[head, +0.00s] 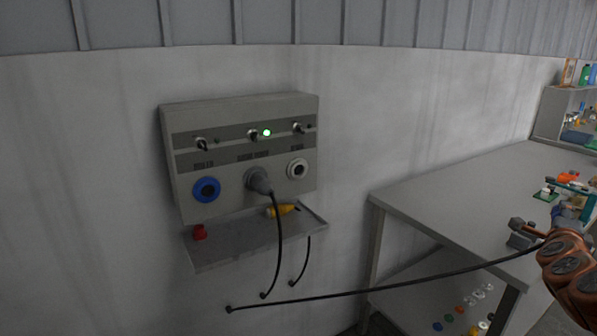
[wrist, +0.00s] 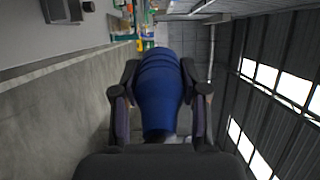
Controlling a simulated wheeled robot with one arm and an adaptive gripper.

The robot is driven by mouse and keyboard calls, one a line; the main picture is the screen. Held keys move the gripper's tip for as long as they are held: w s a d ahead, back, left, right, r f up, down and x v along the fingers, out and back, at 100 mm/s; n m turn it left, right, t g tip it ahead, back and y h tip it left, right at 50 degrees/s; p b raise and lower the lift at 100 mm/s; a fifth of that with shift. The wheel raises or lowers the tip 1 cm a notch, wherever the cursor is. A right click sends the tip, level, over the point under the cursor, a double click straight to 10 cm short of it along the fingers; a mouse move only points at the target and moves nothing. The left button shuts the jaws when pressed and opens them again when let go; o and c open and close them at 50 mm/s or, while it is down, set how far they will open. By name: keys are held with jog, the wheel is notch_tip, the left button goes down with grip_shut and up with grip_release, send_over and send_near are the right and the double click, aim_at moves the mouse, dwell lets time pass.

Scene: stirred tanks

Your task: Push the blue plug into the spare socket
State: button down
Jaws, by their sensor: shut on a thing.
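A grey panel (head: 245,160) on the wall carries three sockets in a row. The left one is a blue round socket (head: 206,189) with no plug in it. A grey plug (head: 259,181) with a hanging cable is in the middle one, and the right one is a pale-ringed socket (head: 297,169) with no plug. My gripper (head: 527,234) is at the right edge of the head view, far from the panel. In the wrist view my gripper (wrist: 160,105) is shut on the blue plug (wrist: 160,85), with a finger on each side. The plug's front end is hidden.
A black cable (head: 390,287) stretches from the wall to my gripper, across the grey bench's (head: 450,205) front. A tray (head: 265,245) under the panel holds a red item (head: 199,232) and a yellow item (head: 281,210). Space before the panel looks free.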

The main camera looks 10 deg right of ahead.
jog(key=w+a+f+n+t+y, duration=0.3)
jog(key=w+a+n+t+y, duration=0.25)
jog(key=w+a, duration=1.75)
jog(key=w+a+f+n+y, duration=0.1)
jog(key=w+a+y, duration=0.1)
jog(key=a, duration=0.8)
jog(key=w+a+f+n+y, duration=0.1)
jog(key=w+a+n+y, duration=0.1)
jog(key=a, duration=0.8)
jog(key=w+a+f+n+t+y, duration=0.1)
jog(key=w+a+y, duration=0.3)
jog(key=a, duration=0.6)
jog(key=shift+w+a+n, duration=0.35)
jog(key=shift+w+a, duration=0.05)
jog(key=shift+w, duration=0.4)
jog(key=shift+y, duration=0.25)
